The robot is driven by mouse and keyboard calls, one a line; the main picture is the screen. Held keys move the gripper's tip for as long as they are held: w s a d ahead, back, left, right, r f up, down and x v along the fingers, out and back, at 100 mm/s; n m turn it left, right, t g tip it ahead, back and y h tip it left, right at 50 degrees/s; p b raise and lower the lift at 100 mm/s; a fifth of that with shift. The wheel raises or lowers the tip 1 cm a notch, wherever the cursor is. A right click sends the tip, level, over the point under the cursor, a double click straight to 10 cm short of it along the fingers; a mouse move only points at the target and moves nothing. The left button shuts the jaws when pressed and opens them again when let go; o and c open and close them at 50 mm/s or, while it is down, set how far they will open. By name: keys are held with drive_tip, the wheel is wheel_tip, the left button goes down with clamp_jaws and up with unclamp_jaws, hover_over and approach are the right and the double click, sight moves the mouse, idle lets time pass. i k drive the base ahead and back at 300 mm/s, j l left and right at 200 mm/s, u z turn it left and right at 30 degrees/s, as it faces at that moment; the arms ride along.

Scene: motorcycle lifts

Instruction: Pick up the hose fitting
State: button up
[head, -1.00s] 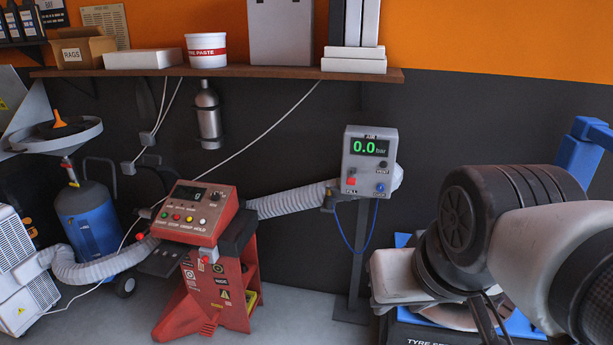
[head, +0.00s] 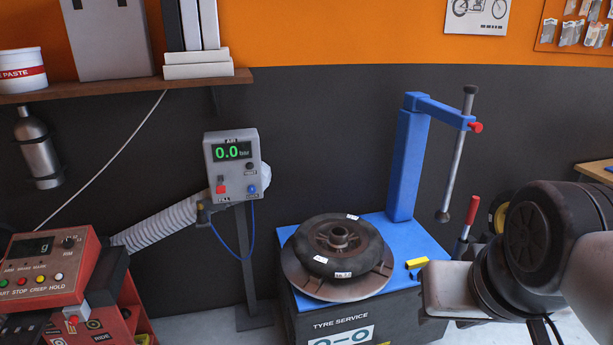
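The hose fitting appears to be the small dark brass-coloured piece (head: 203,212) at the end of a thin blue hose (head: 240,255). It hangs at the lower left of the grey inflator box (head: 232,165), in front of a white ribbed duct. The blue hose loops down from under the box and back up to it. My arm comes in from the right edge, well to the right of the fitting and apart from it. The fingers of my gripper do not show in this view.
A tyre machine with a blue top (head: 405,240) carries a tyre (head: 338,245), a yellow piece (head: 416,263) and a blue post (head: 408,165). A red control console (head: 50,265) stands at the lower left. A shelf (head: 120,88) hangs above. Some floor shows around the inflator's post.

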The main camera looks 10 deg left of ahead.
sight(201, 209)
drive_tip(key=i+j+z, duration=0.2)
drive_tip(key=j, duration=0.2)
drive_tip(key=j+z, duration=0.2)
drive_tip(key=j, duration=0.2)
drive_tip(key=i+j, duration=0.1)
drive_tip(key=j, duration=0.35)
drive_tip(key=i+j, duration=0.15)
drive_tip(key=j, duration=0.3)
drive_tip(key=i+j, duration=0.1)
drive_tip(key=j, duration=0.35)
drive_tip(key=i+j, duration=0.15)
drive_tip(key=j, duration=0.3)
drive_tip(key=i+j, duration=0.1)
drive_tip(key=j, duration=0.35)
drive_tip(key=i+j, duration=0.15)
drive_tip(key=j, duration=0.3)
drive_tip(key=i+j, duration=0.1)
drive_tip(key=j, duration=0.35)
